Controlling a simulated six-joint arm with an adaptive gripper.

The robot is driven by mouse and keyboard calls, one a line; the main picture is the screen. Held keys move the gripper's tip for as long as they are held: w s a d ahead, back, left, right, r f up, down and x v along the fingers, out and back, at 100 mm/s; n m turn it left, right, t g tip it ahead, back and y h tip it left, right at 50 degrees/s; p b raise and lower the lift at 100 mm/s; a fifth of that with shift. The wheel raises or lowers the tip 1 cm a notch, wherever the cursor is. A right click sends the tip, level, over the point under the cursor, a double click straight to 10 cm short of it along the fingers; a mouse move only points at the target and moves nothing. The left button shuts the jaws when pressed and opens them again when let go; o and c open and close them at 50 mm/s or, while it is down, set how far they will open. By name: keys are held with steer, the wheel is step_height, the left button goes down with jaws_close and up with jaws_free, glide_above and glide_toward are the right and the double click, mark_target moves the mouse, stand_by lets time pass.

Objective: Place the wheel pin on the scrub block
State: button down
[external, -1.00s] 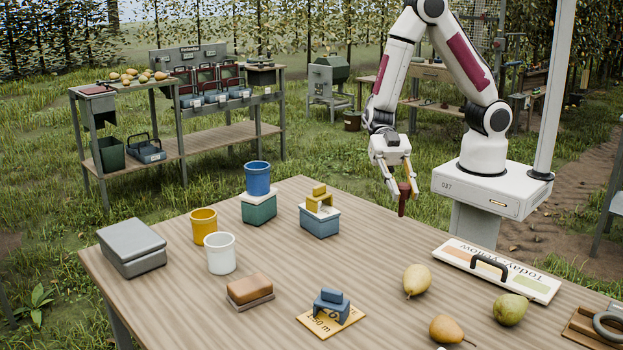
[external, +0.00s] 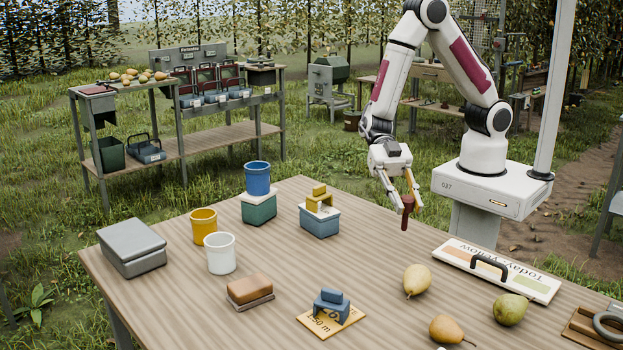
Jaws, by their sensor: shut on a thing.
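My gripper (external: 404,198) is shut on a small reddish-brown piece, which I take to be the wheel pin (external: 406,212). The pin hangs roughly upright from the fingertips, above the table's far right edge; its upper part is partly hidden by the fingers.
Blue-and-yellow stacked blocks (external: 320,221), a green box with a blue cup (external: 257,178), yellow (external: 203,224) and white cups (external: 220,253) and a grey box (external: 131,248) stand on the table (external: 300,265). A blue piece on a card (external: 330,318) and pears (external: 417,280) lie nearer.

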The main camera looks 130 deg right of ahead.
steer(key=w+m+t+h, duration=0.1)
steer(key=w+m+t, duration=0.1)
steer(key=w, duration=0.9)
step_height(320, 180, up, 5)
steer(key=m+t+h, duration=0.4)
steer(key=m+h, duration=0.5)
steer(key=h, duration=0.1)
glide_above(261, 278)
steer(key=shift+r, duration=0.2)
steer(key=shift+d, duration=0.1)
step_height(261, 278, down, 6)
steer(key=shift+f, duration=0.15)
steer(key=shift+f, duration=1.8)
